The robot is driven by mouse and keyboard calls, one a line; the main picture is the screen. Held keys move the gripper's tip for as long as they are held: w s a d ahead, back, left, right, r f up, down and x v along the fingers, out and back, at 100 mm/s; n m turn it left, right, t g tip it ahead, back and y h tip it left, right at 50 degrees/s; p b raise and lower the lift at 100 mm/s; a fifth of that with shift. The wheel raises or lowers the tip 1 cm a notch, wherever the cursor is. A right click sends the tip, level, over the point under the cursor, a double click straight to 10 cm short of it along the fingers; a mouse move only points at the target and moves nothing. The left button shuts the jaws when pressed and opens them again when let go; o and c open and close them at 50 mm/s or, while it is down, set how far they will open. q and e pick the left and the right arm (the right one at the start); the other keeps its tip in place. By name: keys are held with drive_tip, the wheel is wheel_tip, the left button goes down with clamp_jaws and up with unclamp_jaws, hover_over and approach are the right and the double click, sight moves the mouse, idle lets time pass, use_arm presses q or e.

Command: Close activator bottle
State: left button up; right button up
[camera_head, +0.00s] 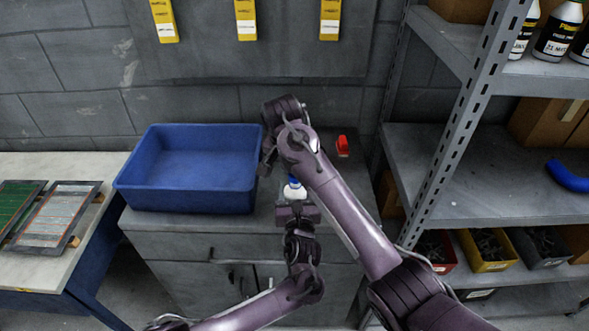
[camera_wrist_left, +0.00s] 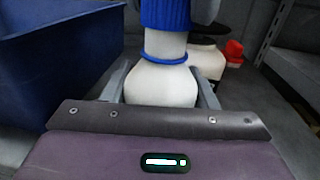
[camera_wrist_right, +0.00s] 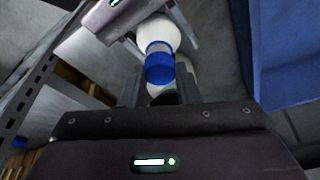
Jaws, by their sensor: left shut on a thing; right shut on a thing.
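The activator bottle (camera_head: 296,192) is white with a blue cap (camera_wrist_left: 166,16) and stands at the counter's front, right of the blue bin. My left gripper (camera_wrist_left: 163,88) is shut on the bottle's white body, one finger on each side. A blue ring (camera_wrist_left: 165,57) circles the neck, and white neck shows between ring and cap. My right gripper (camera_wrist_right: 160,85) is at the cap (camera_wrist_right: 160,68), with a finger on each side, shut on it. In the head view my right forearm hides most of that gripper.
A large blue bin (camera_head: 187,197) stands left on the grey counter. A red object (camera_head: 343,146) lies at the back right. A metal shelf rack (camera_head: 462,130) with bottles and small bins stands on the right. Screen frames (camera_head: 55,215) lie on the left table.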

drive_tip(key=shift+f, duration=0.55)
drive_tip(key=m+h, duration=0.1)
drive_tip(key=m, duration=0.3)
drive_tip(key=shift+w+a+m+g, duration=0.1)
drive_tip(key=shift+m+g, duration=0.2)
drive_tip(key=shift+g, duration=0.1)
drive_tip(key=m+g, duration=0.1)
drive_tip(key=m, duration=0.4)
drive_tip(key=shift+h, duration=0.3)
drive_tip(key=o, duration=0.9)
drive_tip(key=shift+r, duration=2.2)
